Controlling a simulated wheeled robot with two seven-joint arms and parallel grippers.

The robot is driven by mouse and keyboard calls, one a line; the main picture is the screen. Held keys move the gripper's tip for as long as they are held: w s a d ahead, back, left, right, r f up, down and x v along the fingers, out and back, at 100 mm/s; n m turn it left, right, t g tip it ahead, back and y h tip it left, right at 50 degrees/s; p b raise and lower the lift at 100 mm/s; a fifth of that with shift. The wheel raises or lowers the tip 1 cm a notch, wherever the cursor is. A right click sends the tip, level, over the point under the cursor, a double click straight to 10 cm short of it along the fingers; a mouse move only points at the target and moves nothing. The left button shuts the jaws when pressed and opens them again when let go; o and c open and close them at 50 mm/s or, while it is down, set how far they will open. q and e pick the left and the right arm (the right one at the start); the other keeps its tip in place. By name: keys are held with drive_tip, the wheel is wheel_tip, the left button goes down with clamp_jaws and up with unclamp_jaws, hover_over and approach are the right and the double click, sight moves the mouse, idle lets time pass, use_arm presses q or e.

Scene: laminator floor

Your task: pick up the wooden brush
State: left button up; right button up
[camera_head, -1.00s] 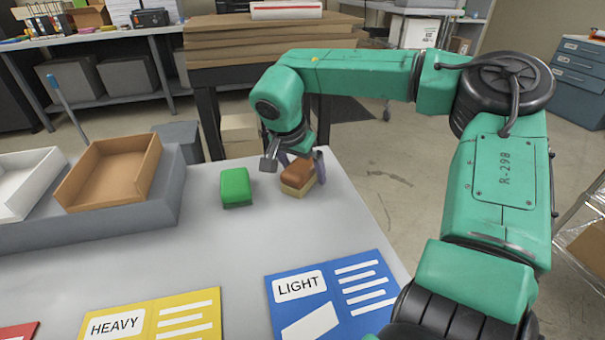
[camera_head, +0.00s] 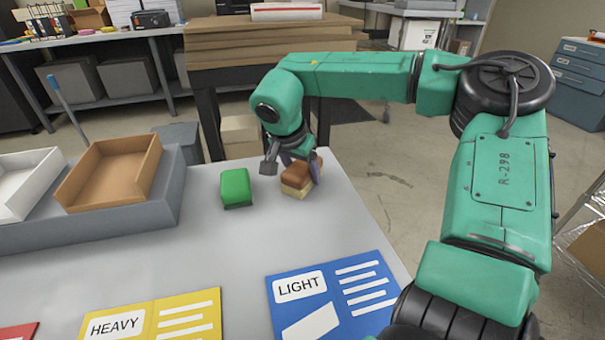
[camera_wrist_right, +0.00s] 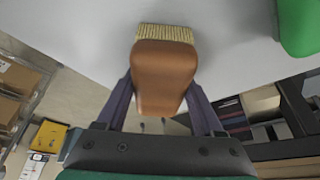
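The wooden brush (camera_head: 296,178) lies on the grey table near its far right corner, brown body above pale bristles. In the right wrist view the brush (camera_wrist_right: 165,75) points its bristles away from me. My right gripper (camera_head: 301,170) is low over it, one purple finger on each side of the body. In the right wrist view both fingers of the right gripper (camera_wrist_right: 162,88) meet the brush's sides, their tips partly hidden by it. The brush appears to rest on the table. My left gripper is not in view.
A green block (camera_head: 236,187) stands just left of the brush. A brown tray (camera_head: 110,172) and a white tray (camera_head: 28,183) sit on a grey stand at the left. A blue LIGHT card (camera_head: 332,292) and a yellow HEAVY card (camera_head: 155,318) lie nearer me.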

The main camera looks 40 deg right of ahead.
sight(302, 164)
drive_tip(key=c, duration=0.6)
wheel_tip(302, 164, up, 10)
drive_tip(key=shift+w+f+p, duration=0.1)
drive_tip(key=shift+f+p, duration=0.1)
drive_tip(key=shift+p, duration=0.6)
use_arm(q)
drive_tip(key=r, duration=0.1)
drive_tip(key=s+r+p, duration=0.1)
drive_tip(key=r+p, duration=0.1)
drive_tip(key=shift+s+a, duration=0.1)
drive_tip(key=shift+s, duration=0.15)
use_arm(e)
wheel_tip(302, 164, up, 11)
drive_tip(key=shift+f, duration=0.1)
